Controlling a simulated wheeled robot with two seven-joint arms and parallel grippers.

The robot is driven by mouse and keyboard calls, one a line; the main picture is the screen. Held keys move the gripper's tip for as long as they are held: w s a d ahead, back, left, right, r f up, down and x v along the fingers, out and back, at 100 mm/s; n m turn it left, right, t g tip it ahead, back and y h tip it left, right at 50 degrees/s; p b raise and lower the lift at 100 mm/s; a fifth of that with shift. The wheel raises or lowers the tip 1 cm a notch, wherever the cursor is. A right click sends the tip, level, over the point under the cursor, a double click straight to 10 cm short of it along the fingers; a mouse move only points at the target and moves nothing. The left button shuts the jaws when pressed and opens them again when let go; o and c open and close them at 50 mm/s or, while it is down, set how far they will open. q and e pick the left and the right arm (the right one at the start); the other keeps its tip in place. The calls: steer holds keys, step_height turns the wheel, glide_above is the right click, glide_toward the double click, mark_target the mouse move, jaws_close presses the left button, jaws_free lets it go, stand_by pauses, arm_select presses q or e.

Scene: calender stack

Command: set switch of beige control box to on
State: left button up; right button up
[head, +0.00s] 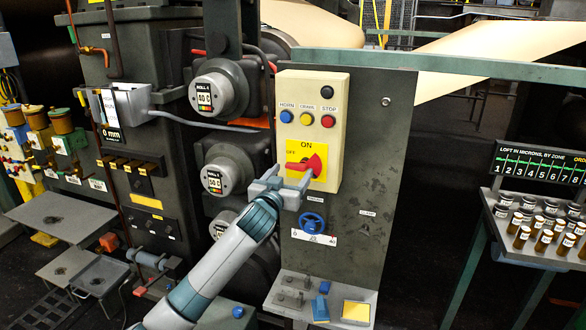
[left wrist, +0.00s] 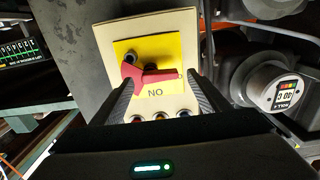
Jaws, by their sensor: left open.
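The beige control box (head: 335,100) is mounted on a dark upright panel. Its yellow plate (head: 318,150) carries an ON label at the top and an OFF label at the left. The red switch (head: 314,163) has its narrow end pointing left, towards OFF. The left wrist view shows the box upside down, with the red switch (left wrist: 150,74) on the yellow plate. My left gripper (head: 288,181) is open just in front of and below the switch. My right gripper is out of view.
Blue, yellow and red buttons (head: 306,119) and a black one sit above the switch. A blue handwheel (head: 312,223) is below the box. Round roll gauges (head: 213,93) stand to the left. A rack of small bottles (head: 540,240) is at the right.

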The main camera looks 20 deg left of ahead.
arm_select(q)
steer(key=shift+w, duration=0.9)
steer(key=c, duration=1.1)
steer(key=shift+o, duration=0.3)
